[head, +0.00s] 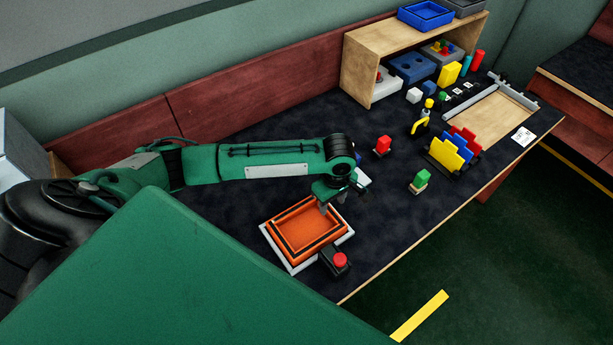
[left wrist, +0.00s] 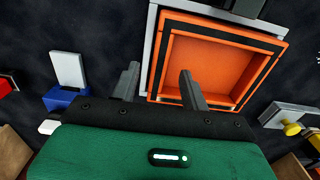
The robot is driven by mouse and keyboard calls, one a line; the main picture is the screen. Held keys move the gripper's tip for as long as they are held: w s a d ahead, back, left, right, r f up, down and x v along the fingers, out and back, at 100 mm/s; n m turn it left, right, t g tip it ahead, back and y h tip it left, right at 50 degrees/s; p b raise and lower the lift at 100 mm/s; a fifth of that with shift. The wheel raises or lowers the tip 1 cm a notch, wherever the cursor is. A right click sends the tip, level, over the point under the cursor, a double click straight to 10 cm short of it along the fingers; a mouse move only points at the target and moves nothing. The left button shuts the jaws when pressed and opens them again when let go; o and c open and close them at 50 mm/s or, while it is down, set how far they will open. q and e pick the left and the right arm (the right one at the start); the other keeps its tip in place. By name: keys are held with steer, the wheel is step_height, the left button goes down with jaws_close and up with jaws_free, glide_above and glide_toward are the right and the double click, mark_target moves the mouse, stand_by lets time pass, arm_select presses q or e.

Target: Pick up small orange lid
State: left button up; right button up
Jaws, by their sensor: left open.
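A square orange tray-like piece (head: 303,236) with a black band around its rim sits on a white base (head: 296,268) near the table's front edge. This is the only orange thing I see, and I cannot tell whether the lid is a separate piece of it. It also shows in the left wrist view (left wrist: 212,68). My left gripper (head: 333,203) is open and empty at its far right corner. In the left wrist view the gripper (left wrist: 160,70) has one finger overlapping the orange wall and the other outside it. I cannot tell whether they touch. My right gripper is not in view.
A black box with a red button (head: 340,260) stands right against the white base. A blue holder with a white plate (left wrist: 67,70) is close beside the gripper. A wooden shelf (head: 375,60) stands at the back.

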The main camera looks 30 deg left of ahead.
mark_target(331, 211)
arm_select(q)
step_height(331, 211, down, 4)
steer(key=shift+r, duration=0.25)
steer(key=shift+f, duration=0.2)
jaws_close()
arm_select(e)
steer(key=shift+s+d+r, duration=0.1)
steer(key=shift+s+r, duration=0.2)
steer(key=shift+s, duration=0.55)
arm_select(q)
steer(key=shift+r, duration=0.15)
